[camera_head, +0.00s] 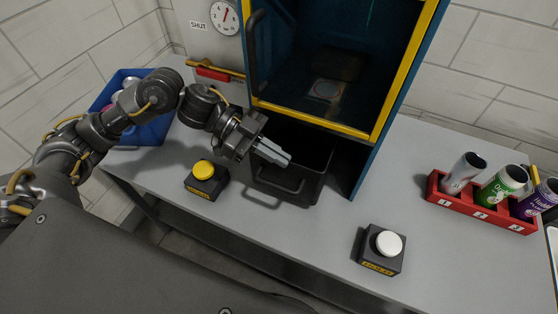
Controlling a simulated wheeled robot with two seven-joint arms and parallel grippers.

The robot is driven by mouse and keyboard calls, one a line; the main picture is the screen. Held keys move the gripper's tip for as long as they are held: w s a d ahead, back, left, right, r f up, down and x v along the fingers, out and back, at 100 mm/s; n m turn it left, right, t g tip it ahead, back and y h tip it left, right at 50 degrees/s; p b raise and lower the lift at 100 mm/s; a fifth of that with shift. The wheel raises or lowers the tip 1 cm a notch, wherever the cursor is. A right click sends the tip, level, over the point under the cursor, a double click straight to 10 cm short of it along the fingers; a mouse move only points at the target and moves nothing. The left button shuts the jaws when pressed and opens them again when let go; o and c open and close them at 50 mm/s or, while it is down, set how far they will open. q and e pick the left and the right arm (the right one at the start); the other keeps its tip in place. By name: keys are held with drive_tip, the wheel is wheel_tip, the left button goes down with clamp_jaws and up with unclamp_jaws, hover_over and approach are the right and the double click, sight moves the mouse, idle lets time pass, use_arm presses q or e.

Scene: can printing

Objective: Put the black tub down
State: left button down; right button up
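The black tub (310,156) sits at the foot of the blue and yellow machine, its rear part under the machine's front. It looks upright on the grey table, with a handle on its front side. My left gripper (276,155) is over the tub's left side, close to its rim. Its pale fingers lie close together, and I cannot tell whether they touch the tub or have a gap. My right gripper is not in view.
The machine (385,95) stands at the back. A yellow-button box (203,178) is left of the tub, a white-button box (383,249) front right. A red rack (480,207) holds 3 cans at right. A blue bin (151,132) is at left. Table (300,225) is clear in front.

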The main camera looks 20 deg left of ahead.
use_arm(q)
drive_tip(key=f, duration=0.2)
drive_tip(key=f+p, duration=0.1)
drive_tip(key=f, duration=0.1)
drive_tip(key=shift+w, duration=0.4)
drive_tip(key=c, duration=1.6)
unclamp_jaws()
drive_tip(key=shift+c, duration=0.2)
drive_tip(key=b+v, duration=0.3)
drive_tip(key=v, duration=0.9)
